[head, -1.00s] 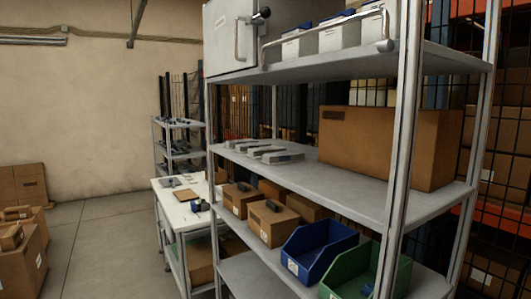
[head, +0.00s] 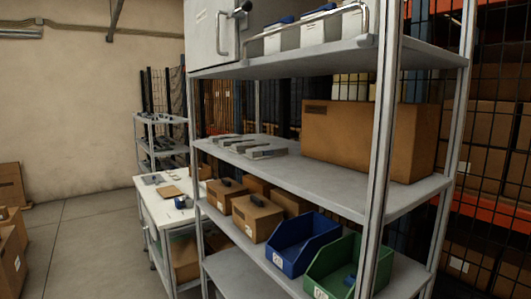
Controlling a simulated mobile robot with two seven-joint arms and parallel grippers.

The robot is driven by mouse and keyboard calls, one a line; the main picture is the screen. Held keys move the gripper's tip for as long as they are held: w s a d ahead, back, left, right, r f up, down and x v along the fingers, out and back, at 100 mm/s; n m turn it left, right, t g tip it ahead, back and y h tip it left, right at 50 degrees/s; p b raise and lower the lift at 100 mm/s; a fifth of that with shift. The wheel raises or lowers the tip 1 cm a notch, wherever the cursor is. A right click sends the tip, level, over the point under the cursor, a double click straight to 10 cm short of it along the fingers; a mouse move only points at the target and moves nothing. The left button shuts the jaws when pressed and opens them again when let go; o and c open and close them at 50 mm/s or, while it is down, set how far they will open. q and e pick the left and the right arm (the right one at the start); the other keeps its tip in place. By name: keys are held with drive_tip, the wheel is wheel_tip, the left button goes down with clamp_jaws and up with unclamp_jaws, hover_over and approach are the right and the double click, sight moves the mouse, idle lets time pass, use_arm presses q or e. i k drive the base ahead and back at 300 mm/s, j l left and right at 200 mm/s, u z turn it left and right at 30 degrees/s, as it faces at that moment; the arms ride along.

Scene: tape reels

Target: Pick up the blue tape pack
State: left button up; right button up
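A small blue and dark object (head: 183,202) lies on the white table (head: 160,206) behind the shelf. Another small blue item (head: 350,279) shows inside the green bin (head: 338,266) on the lower shelf. Both are too small for me to tell whether either is the blue tape pack. Neither of my grippers is in view.
A metal shelf rack (head: 330,186) fills the middle and right. It holds a large cardboard box (head: 365,140), flat grey packs (head: 262,151), small boxes (head: 256,217) and a blue bin (head: 300,243). Boxes (head: 12,262) stand at left. The floor (head: 85,245) between is open.

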sight(261, 152)
drive_tip(key=i+j, duration=0.25)
drive_tip(key=i+j+z, duration=0.1)
drive_tip(key=j, duration=0.4)
drive_tip(key=i+j, duration=0.3)
drive_tip(key=i+j+z, duration=0.1)
drive_tip(key=i+j, duration=0.15)
drive_tip(key=j, duration=0.2)
drive_tip(key=i+j, duration=0.2)
drive_tip(key=j, duration=0.2)
drive_tip(key=z, duration=0.05)
